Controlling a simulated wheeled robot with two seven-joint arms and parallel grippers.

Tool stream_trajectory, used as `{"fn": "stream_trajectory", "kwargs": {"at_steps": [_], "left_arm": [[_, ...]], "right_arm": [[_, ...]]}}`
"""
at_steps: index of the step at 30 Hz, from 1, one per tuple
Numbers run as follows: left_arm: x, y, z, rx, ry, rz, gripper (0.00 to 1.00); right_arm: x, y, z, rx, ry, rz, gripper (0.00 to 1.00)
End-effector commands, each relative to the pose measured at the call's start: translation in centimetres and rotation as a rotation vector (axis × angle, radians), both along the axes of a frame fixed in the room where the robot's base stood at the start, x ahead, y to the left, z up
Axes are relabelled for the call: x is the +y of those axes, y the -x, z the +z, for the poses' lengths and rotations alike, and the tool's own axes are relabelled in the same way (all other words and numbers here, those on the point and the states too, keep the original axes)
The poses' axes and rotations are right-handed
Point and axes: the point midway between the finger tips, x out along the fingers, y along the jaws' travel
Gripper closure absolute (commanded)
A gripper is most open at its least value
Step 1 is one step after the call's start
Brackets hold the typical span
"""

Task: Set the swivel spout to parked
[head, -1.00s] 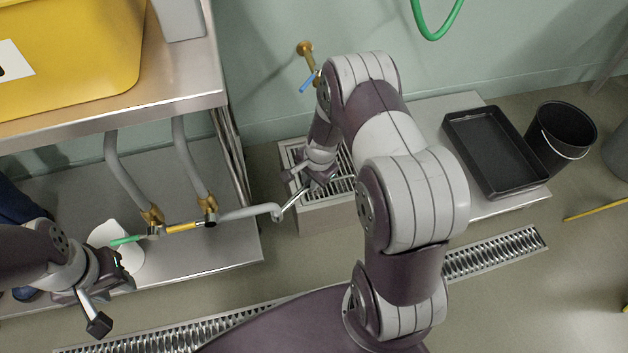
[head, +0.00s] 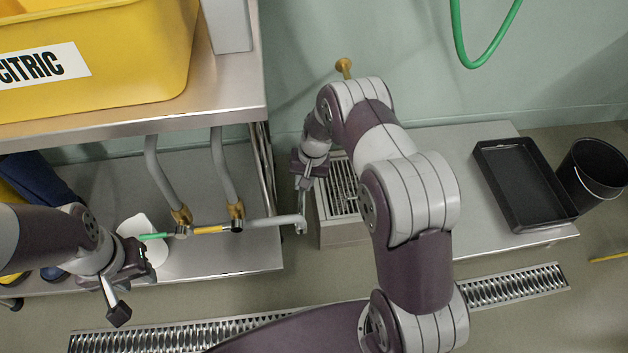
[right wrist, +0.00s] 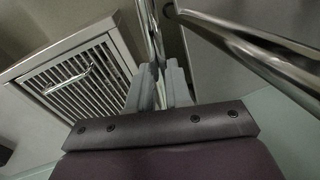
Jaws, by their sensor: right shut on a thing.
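The swivel spout (head: 272,221) is a grey pipe in the head view. It runs right from the brass-and-yellow valve fitting (head: 210,229) and bends down at its free end, near the grated drain box. My right gripper (head: 303,207) is at this free end and shut on it. In the right wrist view the fingers (right wrist: 160,85) close on a thin shiny pipe (right wrist: 153,35); the grip itself is partly hidden. My left gripper (head: 146,262) is beside the green lever (head: 154,236) at the fitting's left end. I cannot tell its opening or whether it touches.
A yellow tub (head: 110,75) stands on the steel table (head: 200,115) at upper left. The grated drain box (head: 343,187) is right of the spout. A black tray (head: 525,185) and black bucket (head: 596,168) are farther right. A white jug (head: 152,235) is near my left gripper.

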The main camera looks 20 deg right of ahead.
Motion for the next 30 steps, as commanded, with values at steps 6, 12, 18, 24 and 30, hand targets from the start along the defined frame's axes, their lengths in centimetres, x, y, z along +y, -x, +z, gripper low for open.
{"fn": "stream_trajectory", "kwargs": {"at_steps": [6,12,18,24,30], "left_arm": [[0.0,0.0,0.4,0.0,0.0,0.0,0.61],[0.0,0.0,0.5,0.0,0.0,0.0,0.61],[0.0,0.0,0.5,0.0,0.0,0.0,0.61],[0.0,0.0,0.5,0.0,0.0,0.0,0.61],[0.0,0.0,0.5,0.0,0.0,0.0,0.61]], "right_arm": [[1.2,-0.4,0.0,0.001,0.0,0.101,1.0],[1.7,-0.6,0.0,0.0,0.0,0.149,1.0],[1.9,-0.6,0.0,0.001,0.0,0.164,1.0],[1.9,-0.6,0.0,0.001,0.0,0.165,1.0],[1.9,-0.6,0.0,0.001,0.0,0.164,0.56]]}}
